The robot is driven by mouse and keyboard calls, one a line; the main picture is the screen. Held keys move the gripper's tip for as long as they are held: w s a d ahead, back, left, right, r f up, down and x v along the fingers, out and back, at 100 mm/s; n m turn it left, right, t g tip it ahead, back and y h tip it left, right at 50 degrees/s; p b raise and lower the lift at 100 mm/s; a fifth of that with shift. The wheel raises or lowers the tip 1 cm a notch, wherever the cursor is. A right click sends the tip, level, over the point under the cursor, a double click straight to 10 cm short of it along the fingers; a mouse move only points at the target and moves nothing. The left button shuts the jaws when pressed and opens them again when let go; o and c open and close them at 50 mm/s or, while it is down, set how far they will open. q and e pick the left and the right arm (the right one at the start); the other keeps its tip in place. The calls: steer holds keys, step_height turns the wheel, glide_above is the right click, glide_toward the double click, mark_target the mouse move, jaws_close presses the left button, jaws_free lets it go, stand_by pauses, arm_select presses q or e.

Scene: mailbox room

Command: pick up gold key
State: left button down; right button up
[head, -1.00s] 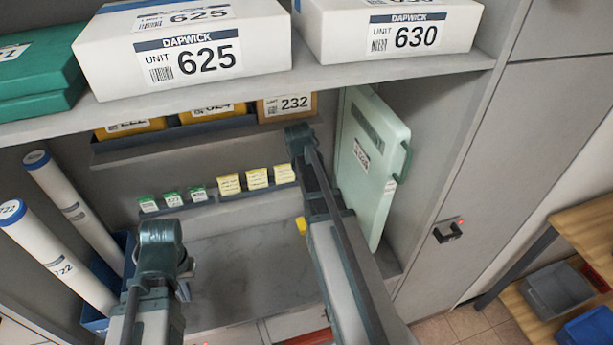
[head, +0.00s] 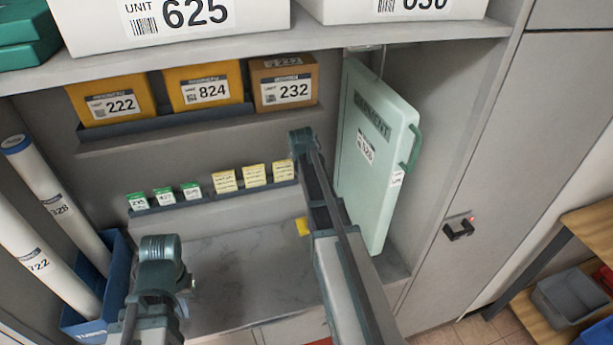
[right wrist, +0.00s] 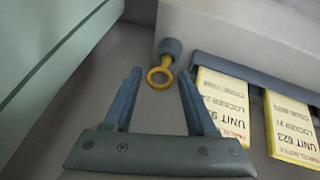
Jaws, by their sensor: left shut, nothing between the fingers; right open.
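The gold key shows in the right wrist view as a gold ring (right wrist: 160,76) with a blue-grey round end above it, beside the rack's end. My right gripper (right wrist: 159,88) is open, and the ring lies between its fingertips in the picture. I cannot tell whether they touch.
A rack of green and yellow cards (head: 215,199) runs along the back wall. A yellow piece (head: 302,226) shows beside that arm. Rolled tubes (head: 62,205) stand left. The grey counter (head: 245,265) is mostly bare.

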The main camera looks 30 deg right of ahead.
steer(key=shift+b+x, duration=0.4)
steer(key=shift+x, duration=0.6)
arm_select(q)
steer(key=shift+f, duration=0.75)
arm_select(e)
steer(key=shift+r, duration=0.1)
jaws_close()
